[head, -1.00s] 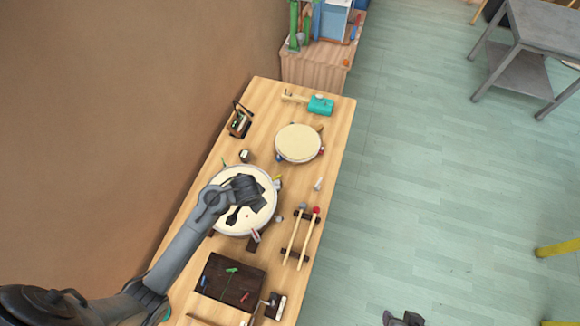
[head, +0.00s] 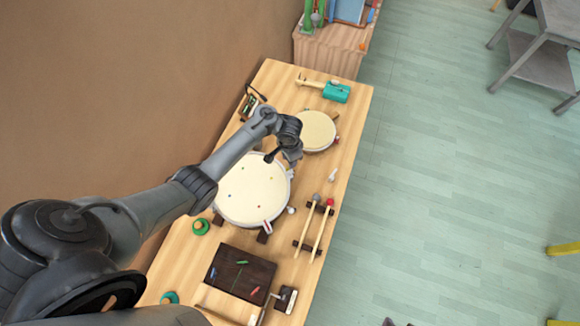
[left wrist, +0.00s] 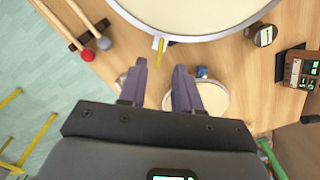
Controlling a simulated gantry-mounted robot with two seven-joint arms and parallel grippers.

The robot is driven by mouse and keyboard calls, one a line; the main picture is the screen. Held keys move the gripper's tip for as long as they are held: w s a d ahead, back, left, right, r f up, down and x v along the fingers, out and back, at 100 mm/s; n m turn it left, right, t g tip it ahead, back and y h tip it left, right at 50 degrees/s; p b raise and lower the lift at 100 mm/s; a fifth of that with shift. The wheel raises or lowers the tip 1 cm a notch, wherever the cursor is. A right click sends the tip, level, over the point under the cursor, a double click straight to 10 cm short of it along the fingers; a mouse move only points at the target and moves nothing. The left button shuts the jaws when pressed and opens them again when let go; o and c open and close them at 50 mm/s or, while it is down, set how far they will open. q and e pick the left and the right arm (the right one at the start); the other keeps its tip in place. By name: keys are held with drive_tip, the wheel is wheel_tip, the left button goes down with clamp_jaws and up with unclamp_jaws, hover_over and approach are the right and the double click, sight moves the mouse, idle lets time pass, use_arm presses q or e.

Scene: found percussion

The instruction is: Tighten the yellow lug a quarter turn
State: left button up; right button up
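The large drum (head: 250,190) lies on the wooden table with its pale skin facing up. In the head view my arm hides the lug. My left gripper (left wrist: 161,64) is open, its two fingers apart and pointing at the rim. The lug's outer end lies in line with the gap between the fingertips, and I see no contact. In the head view the left gripper (head: 292,157) is over the drum's far right edge. Of my right gripper, only unclear dark bits show at the bottom edge.
A smaller drum (head: 318,132) stands just beyond the left gripper. Two mallets (head: 316,228) lie on dark rests to the right. A dark board (head: 240,272) lies nearer. A teal-ended tool (head: 335,92) lies at the far end. Open floor is right of the table.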

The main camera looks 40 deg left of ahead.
use_arm(q)
drive_tip(key=shift+f+b, duration=0.9)
drive_tip(key=shift+f, duration=1.9)
drive_tip(key=shift+c, duration=0.5)
clamp_jaws()
